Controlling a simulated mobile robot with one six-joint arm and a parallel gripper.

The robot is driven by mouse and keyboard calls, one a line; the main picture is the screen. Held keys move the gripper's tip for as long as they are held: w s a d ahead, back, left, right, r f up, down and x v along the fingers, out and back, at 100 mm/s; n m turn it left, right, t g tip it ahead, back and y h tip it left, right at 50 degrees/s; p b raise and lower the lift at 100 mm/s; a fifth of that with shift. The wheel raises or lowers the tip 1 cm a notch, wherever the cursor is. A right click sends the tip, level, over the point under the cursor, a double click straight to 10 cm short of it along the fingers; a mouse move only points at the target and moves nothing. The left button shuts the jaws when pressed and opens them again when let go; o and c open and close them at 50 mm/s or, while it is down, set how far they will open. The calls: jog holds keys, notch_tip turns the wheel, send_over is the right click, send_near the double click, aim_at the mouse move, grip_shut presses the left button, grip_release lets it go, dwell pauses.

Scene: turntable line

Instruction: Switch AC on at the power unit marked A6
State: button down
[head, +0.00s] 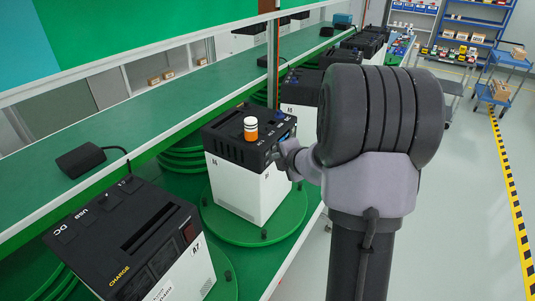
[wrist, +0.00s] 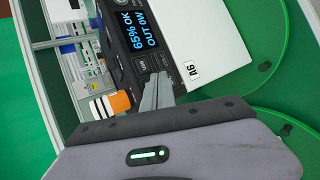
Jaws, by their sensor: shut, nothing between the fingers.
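The power unit marked A6 (head: 240,185) has a black top and white body and stands on a green round turntable (head: 225,222). In the wrist view its label A6 (wrist: 193,69) and its lit display (wrist: 146,30), reading 65% OK and OUT 0W, are visible. Small buttons (wrist: 140,66) sit beside the display. My gripper (wrist: 158,80) is shut and empty, its fingertips at the button panel; I cannot tell whether they touch. The fingers hide part of the panel, and I cannot read which button is AC. In the head view my gripper (head: 283,155) is at the unit's right-hand face.
An orange and white cylinder (head: 250,128) stands on top of A6. Unit A7 (head: 150,235) is nearer, and more units (head: 300,88) stand farther along the line. A green shelf (head: 180,105) runs behind.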

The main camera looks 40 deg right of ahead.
jog(key=shift+w+a, duration=0.15)
jog(key=shift+w, duration=0.25)
jog(key=shift+w+a, duration=0.1)
jog(key=shift+w, duration=0.2)
dwell(0.6)
jog(key=shift+s, duration=0.1)
jog(key=shift+s+d+p, duration=0.25)
jog(key=shift+s+p, duration=0.05)
jog(key=shift+s, duration=0.3)
jog(key=s, duration=0.1)
jog(key=s+d+p, duration=0.1)
jog(key=s, duration=0.1)
jog(key=s+d, duration=0.1)
jog(key=shift+s, duration=0.35)
jog(key=shift+f, duration=0.1)
dwell(0.7)
